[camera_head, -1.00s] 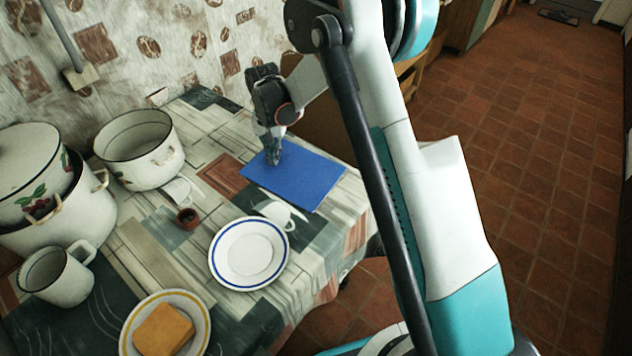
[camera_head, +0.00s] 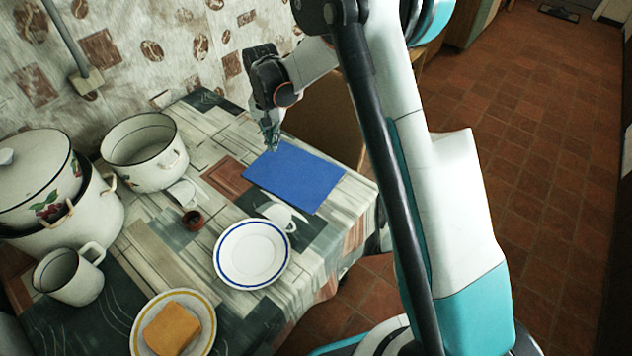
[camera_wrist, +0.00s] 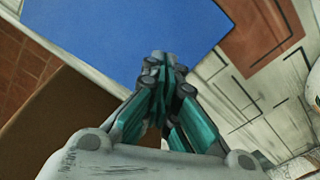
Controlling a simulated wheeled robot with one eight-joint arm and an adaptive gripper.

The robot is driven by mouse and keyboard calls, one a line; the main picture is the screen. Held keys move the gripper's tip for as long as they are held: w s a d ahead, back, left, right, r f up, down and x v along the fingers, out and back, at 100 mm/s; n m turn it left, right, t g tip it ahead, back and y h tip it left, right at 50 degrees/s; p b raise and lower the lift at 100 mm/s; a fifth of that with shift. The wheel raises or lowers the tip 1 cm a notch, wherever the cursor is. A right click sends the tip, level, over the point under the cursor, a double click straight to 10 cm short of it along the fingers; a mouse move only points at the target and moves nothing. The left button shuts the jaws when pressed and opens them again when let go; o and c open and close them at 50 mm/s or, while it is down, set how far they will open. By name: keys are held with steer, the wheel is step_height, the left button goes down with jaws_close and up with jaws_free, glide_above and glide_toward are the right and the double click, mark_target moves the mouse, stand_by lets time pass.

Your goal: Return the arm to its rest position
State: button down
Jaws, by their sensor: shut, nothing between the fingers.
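My gripper (camera_head: 271,146) is shut and empty. It hangs over the far left edge of a blue rectangular sheet (camera_head: 300,178) on the table in the head view. In the wrist view my closed gripper (camera_wrist: 162,62) points toward the blue sheet (camera_wrist: 120,30), with its fingertips near the sheet's edge. Whether the fingertips touch the sheet cannot be told. My arm reaches over the table's right side from the robot's body.

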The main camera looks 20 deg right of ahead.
stand_by(0.4)
steer(key=s+d+r+n+t, duration=0.1)
steer(key=s+d+r+t, duration=0.1)
steer(key=s+d+r, duration=0.5)
steer(key=s+r+n+t, duration=0.1)
steer(key=s+r, duration=0.4)
steer(key=r, duration=0.6)
steer(key=s+d+r+n+t, duration=0.1)
steer(key=s+d+t, duration=0.1)
steer(key=s, duration=0.7)
steer(key=s+d+r+n+t, duration=0.1)
steer(key=s+d, duration=0.3)
steer(key=s, duration=0.6)
steer(key=shift+s+r+n+t, duration=0.25)
steer(key=shift+r+n+t, duration=0.15)
steer(key=shift+t, duration=0.2)
